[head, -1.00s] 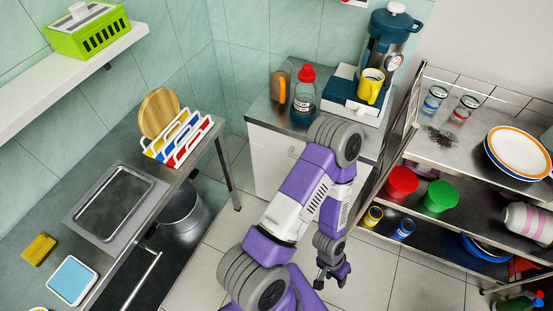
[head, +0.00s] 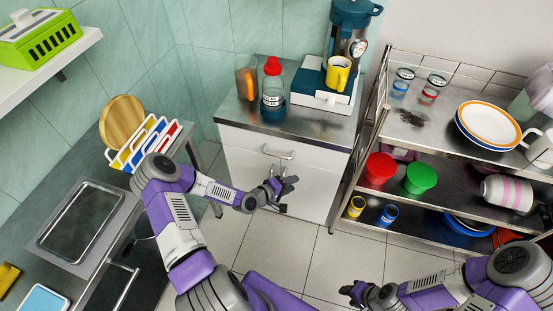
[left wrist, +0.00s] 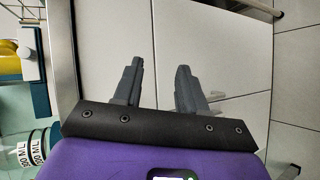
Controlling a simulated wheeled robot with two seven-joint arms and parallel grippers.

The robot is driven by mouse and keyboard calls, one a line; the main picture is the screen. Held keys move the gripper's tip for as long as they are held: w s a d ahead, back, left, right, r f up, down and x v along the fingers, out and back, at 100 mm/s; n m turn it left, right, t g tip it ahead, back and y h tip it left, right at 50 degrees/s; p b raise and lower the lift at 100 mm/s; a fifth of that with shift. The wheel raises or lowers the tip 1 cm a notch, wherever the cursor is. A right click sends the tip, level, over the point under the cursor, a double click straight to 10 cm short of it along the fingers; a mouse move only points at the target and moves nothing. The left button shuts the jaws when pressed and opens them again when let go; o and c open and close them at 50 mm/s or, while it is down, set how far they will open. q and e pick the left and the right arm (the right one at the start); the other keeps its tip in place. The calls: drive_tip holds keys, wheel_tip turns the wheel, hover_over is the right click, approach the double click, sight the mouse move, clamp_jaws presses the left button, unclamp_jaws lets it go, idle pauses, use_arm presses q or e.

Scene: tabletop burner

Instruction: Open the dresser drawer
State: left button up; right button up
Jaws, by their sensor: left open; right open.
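The dresser is a white cabinet (head: 240,153) with a grey metal top, below the back wall. Its upper drawer front carries a silver bar handle (head: 278,153), and the drawer looks closed. My left gripper (head: 284,186) is open and empty in front of the cabinet, just below the handle in the head view. In the left wrist view my left gripper (left wrist: 158,78) has its fingers apart, facing the white cabinet front (left wrist: 205,48). My right gripper (head: 350,291) is open and empty, low over the floor.
A metal shelf rack (head: 440,146) stands close on the right. Tiled floor is free in front.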

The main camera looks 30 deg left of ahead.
sight(277, 156)
use_arm(q)
drive_tip(key=w+a+r+n+t+y, duration=0.1)
drive_tip(key=a+r+n+t+y, duration=0.15)
drive_tip(key=a, duration=0.85)
drive_tip(key=shift+n+t, duration=0.35)
drive_tip(key=shift+t, duration=0.1)
drive_tip(key=b+x, duration=0.1)
drive_tip(key=x, duration=0.2)
drive_tip(key=b+x, duration=0.1)
drive_tip(key=x, duration=0.3)
drive_tip(key=shift+w+a, duration=0.2)
drive_tip(key=shift+r, duration=0.1)
clamp_jaws()
